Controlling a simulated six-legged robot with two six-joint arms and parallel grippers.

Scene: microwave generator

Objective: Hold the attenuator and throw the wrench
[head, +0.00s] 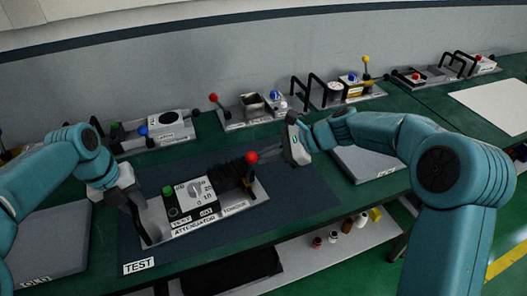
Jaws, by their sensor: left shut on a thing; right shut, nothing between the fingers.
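The attenuator (196,199) is a white-faced unit with a dial, a green knob and an "ATTENUATOR" label. It sits on a grey base plate on the dark mat in the head view. My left gripper (143,220) is shut on the left end of this unit; its fingertips are partly hidden. At the right end of the same plate, a lever with a red ball (251,157) stands up beside a black ribbed part; it may be the wrench, but I cannot tell for certain. My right gripper (273,149) is shut and empty, close to the right of the red ball.
The dark mat (295,190) labelled TEST lies on the green bench. Grey pads flank it at left (50,238) and right (365,165). Several units with levers and handles line the wall behind. A lower shelf (330,247) holds small items. A white sheet (492,102) lies at far right.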

